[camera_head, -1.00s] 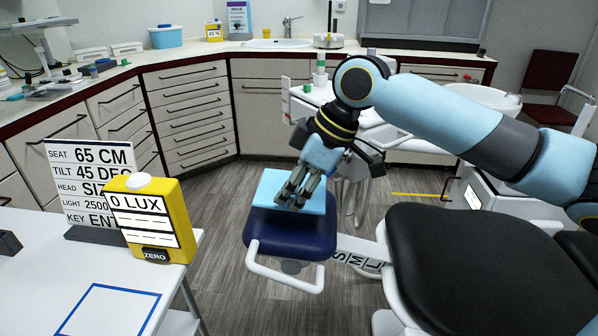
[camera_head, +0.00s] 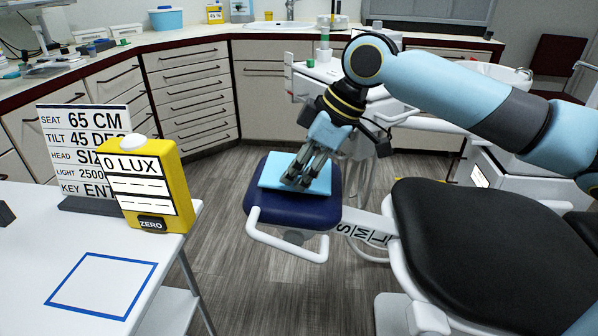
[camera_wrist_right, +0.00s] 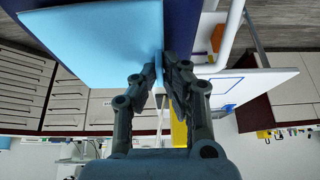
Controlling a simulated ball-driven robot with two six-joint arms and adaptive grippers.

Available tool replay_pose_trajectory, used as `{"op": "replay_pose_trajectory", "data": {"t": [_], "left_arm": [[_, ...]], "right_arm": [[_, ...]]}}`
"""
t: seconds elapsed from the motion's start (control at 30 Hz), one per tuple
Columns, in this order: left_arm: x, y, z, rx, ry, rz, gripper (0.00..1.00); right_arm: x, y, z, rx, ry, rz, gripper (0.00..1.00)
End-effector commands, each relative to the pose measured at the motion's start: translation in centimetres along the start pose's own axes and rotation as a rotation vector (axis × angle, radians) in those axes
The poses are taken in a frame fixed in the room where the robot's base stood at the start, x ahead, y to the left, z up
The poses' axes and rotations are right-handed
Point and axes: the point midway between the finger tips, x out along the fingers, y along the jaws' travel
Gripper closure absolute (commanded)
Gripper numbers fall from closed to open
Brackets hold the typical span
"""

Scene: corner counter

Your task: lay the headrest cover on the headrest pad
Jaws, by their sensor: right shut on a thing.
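The light blue headrest cover (camera_head: 275,172) is a thin flat sheet over the dark blue headrest pad (camera_head: 275,208). It looks level and close to the pad's top, but I cannot tell whether all of it touches. The pad's dark margin shows around it. My left gripper is not in view.
A white bar handle (camera_head: 285,246) stands out in front of the pad. The black chair seat (camera_head: 475,240) is to the right. A white table (camera_head: 60,240) with a yellow light meter (camera_head: 150,185) and a sign (camera_head: 85,145) is at left. Open floor lies between.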

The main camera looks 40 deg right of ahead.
Motion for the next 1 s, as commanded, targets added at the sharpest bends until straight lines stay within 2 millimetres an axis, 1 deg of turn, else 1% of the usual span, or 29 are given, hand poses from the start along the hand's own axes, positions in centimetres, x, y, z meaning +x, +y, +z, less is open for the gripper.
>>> {"op": "replay_pose_trajectory", "data": {"t": [0.17, 0.2, 0.4, 0.63, 0.73, 0.87, 1.0], "left_arm": [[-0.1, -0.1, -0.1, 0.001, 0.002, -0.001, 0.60], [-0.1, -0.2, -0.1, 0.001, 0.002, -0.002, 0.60], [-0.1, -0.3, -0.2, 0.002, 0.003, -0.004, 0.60], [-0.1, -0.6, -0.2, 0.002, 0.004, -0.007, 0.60], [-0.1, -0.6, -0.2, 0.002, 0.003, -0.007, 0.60], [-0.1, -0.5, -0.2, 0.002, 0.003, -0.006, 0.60], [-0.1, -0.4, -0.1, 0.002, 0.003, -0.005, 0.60]], "right_arm": [[-0.1, 0.0, -0.1, 0.000, 0.000, 0.001, 1.00], [-0.1, 0.0, -0.1, 0.000, 0.000, 0.001, 0.91], [-0.1, 0.0, 0.0, 0.000, 0.000, 0.000, 0.66], [-0.1, 0.0, 0.0, 0.000, -0.001, 0.000, 0.66], [-0.5, 0.1, 0.0, -0.002, -0.002, 0.002, 0.66], [-1.8, 0.2, 0.1, -0.004, -0.003, 0.005, 0.66], [-3.9, 0.2, 0.2, -0.007, -0.006, 0.006, 0.66]]}}
